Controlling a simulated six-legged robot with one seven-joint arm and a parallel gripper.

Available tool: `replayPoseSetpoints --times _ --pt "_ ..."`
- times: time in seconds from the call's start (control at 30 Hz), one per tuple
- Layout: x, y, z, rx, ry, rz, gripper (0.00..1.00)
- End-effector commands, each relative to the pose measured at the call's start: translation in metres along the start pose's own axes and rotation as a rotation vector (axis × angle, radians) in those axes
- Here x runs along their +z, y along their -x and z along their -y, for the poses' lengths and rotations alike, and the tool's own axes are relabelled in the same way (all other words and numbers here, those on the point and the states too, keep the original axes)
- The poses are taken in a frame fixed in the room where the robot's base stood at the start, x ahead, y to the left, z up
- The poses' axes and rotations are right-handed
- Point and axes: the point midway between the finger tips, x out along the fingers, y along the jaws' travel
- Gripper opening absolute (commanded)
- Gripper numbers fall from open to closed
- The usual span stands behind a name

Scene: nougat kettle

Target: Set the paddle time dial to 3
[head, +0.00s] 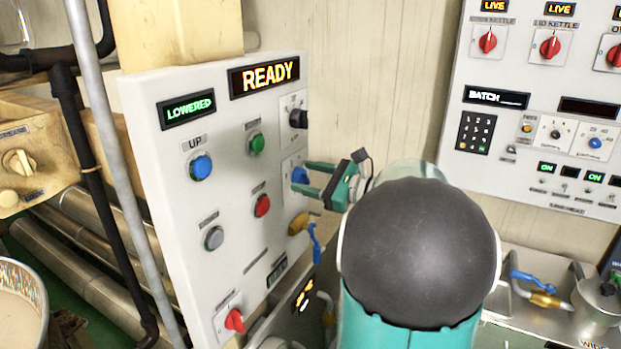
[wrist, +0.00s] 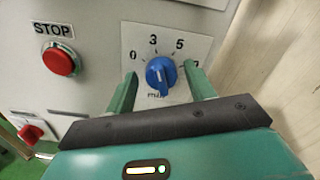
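The blue dial (wrist: 161,73) sits on a white plate printed 0, 3, 5 and 7 around its top. A pale mark shows on the dial, but I cannot tell for sure which number it points to. In the head view the blue dial (head: 299,175) is on the right side of the panel, partly hidden by my gripper. My gripper (wrist: 160,71) is open, with one green finger on each side of the dial. Gaps show between the fingers and the dial in the wrist view. My gripper also shows in the head view (head: 303,178).
The red STOP button (wrist: 59,60) is left of the dial, and a red switch (wrist: 30,134) is below it. A black knob (head: 298,118) is above the dial, and a yellow-and-blue valve (head: 306,228) is below it. The display (head: 264,75) reads READY.

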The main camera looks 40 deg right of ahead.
Motion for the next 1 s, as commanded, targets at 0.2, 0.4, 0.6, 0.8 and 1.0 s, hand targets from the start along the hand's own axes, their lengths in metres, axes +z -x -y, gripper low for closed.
replayPoseSetpoints --times 0.2,0.4,0.6,0.8,1.0 --pt "0.000 0.000 0.000 0.000 0.000 -0.001 0.58" --pt "-0.001 0.008 0.001 -0.002 0.000 -0.002 0.58" --pt "-0.001 0.042 0.001 -0.004 0.001 -0.002 0.58" --pt "0.000 0.087 0.001 -0.005 0.000 -0.002 0.58" --pt "-0.001 0.123 0.001 -0.003 0.000 -0.002 0.58"
